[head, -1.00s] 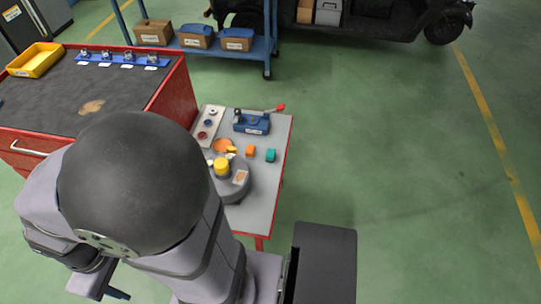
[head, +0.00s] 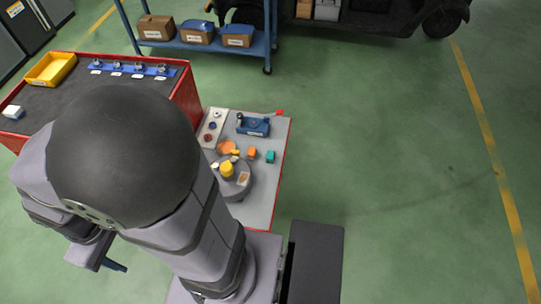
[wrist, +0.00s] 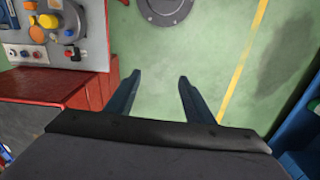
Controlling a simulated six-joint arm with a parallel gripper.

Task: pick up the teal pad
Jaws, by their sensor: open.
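The teal pad (head: 270,157) is a small block on the grey top of the red-edged table (head: 262,200) in the head view. It lies just right of an orange block (head: 252,153). I cannot make the pad out surely in the wrist view. My gripper (wrist: 158,78) is open and empty in the wrist view, its two dark blue fingers apart over green floor. The table shows at the upper left there, away from the fingers. In the head view my gripper is low at the left, mostly hidden, with a blue finger showing, well away from the pad.
A round grey stand (head: 238,187) with a yellow piece (head: 227,170) is left of the pad. A blue fixture (head: 253,126) stands behind it. A red bench (head: 187,95) with a yellow tray (head: 50,69) is left. The floor right of the table is clear.

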